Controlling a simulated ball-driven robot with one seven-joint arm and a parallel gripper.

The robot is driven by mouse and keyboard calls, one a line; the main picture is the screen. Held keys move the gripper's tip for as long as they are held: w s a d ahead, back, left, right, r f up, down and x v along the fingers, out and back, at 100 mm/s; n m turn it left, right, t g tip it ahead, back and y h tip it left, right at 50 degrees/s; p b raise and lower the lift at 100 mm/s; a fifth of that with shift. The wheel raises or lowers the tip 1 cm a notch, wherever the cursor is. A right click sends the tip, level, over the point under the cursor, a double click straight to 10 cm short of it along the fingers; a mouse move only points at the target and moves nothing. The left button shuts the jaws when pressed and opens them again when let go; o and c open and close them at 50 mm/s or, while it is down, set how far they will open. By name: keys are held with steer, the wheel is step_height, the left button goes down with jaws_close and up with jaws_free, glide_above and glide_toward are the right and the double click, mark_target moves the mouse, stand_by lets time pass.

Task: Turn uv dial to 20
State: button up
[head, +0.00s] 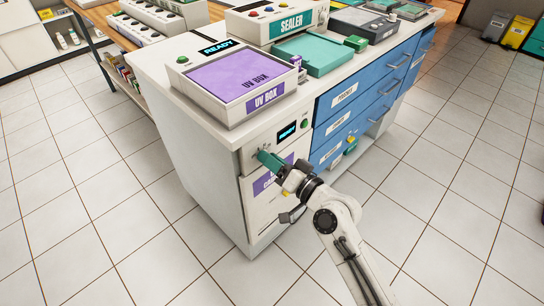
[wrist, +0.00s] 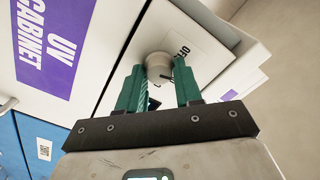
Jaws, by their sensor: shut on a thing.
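The UV dial (wrist: 158,64) is a round, light grey knob on the white front panel of the UV cabinet, with a label plate beside it that reads partly as "OFF". My gripper (wrist: 160,82) has its green fingers on either side of the dial and is shut on it. In the head view, my gripper (head: 264,156) reaches the upper left of the cabinet front and hides the dial. The scale marks are too small or hidden to read. The purple "UV CABINET" label (wrist: 47,40) is on the white door in the wrist view.
A small display (head: 287,131) and a green button (head: 305,123) sit right of the dial on the same panel. The UV box (head: 235,80) stands on the counter above. Blue drawers (head: 345,95) are to the right. The tiled floor (head: 120,200) in front is clear.

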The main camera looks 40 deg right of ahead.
steer(key=shift+d+f+m+p, duration=0.1)
steer(key=shift+m+p, duration=1.5)
steer(key=shift+m, duration=2.1)
steer(key=shift+f+m+p, duration=0.1)
steer(key=shift+m+p, duration=1.5)
steer(key=shift+m, duration=2.1)
steer(key=o, duration=1)
steer(key=s+b, duration=0.2)
steer(key=s, duration=0.9)
steer(key=shift+d, duration=0.15)
steer(key=shift+w, duration=0.1)
